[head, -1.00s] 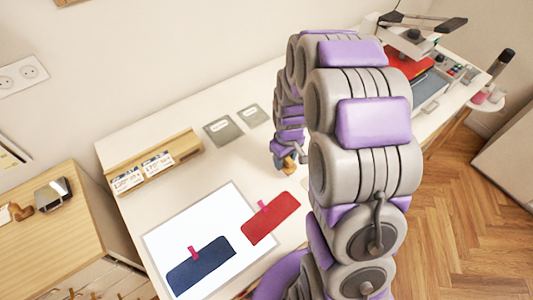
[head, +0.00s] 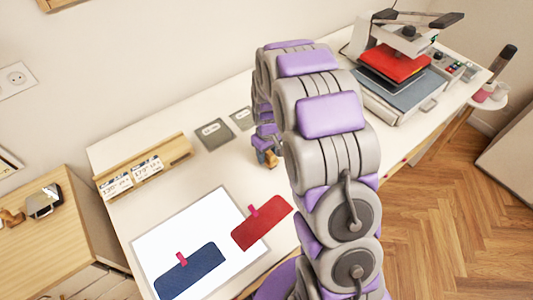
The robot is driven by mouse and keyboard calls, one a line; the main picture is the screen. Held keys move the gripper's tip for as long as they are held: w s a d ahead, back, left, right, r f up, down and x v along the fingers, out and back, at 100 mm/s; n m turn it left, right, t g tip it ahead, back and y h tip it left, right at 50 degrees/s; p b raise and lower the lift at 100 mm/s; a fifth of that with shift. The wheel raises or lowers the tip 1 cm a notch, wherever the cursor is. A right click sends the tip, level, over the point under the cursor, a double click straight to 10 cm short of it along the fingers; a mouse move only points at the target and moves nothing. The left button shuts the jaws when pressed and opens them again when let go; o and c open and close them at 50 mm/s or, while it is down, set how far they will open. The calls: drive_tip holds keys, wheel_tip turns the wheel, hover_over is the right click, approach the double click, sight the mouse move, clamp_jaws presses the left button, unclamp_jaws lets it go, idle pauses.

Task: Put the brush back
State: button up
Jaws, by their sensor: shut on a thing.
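My gripper (head: 267,153) is above the white table, left of my arm's large links, and is partly hidden by them. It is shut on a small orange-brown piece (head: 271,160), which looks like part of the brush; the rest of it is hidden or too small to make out. I cannot tell whether it touches the table. A wooden holder (head: 178,149) with printed cards in it stands at the table's back left, apart from my gripper.
A blue piece (head: 190,271) and a red piece (head: 262,222), each with a pink tab, lie at a white sheet (head: 176,233). Two grey cards (head: 214,135) lie behind. A heat press (head: 400,88) stands at the right. A wooden cabinet (head: 62,234) is at the left.

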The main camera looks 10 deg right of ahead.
drive_tip(key=shift+a, duration=0.5)
drive_tip(key=o, duration=0.7)
drive_tip(key=shift+a, duration=0.5)
drive_tip(key=o, duration=0.3)
drive_tip(key=shift+a, duration=0.55)
drive_tip(key=shift+o, duration=0.4)
drive_tip(key=shift+d, duration=1.2)
drive_tip(key=shift+d+r, duration=0.1)
drive_tip(key=shift+r, duration=0.15)
wheel_tip(320, 180, up, 12)
drive_tip(key=p, duration=0.2)
drive_tip(key=s+a+r, duration=0.2)
drive_tip(key=s+r, duration=0.2)
drive_tip(key=s, duration=0.2)
drive_tip(key=s+r+m+g, duration=0.1)
drive_tip(key=s+r+m, duration=0.1)
drive_tip(key=s, duration=1.2)
drive_tip(key=s+d+r+m, duration=0.1)
drive_tip(key=s+r, duration=0.4)
drive_tip(key=s, duration=1)
drive_tip(key=shift+m+g, duration=0.4)
drive_tip(key=shift+m, duration=0.3)
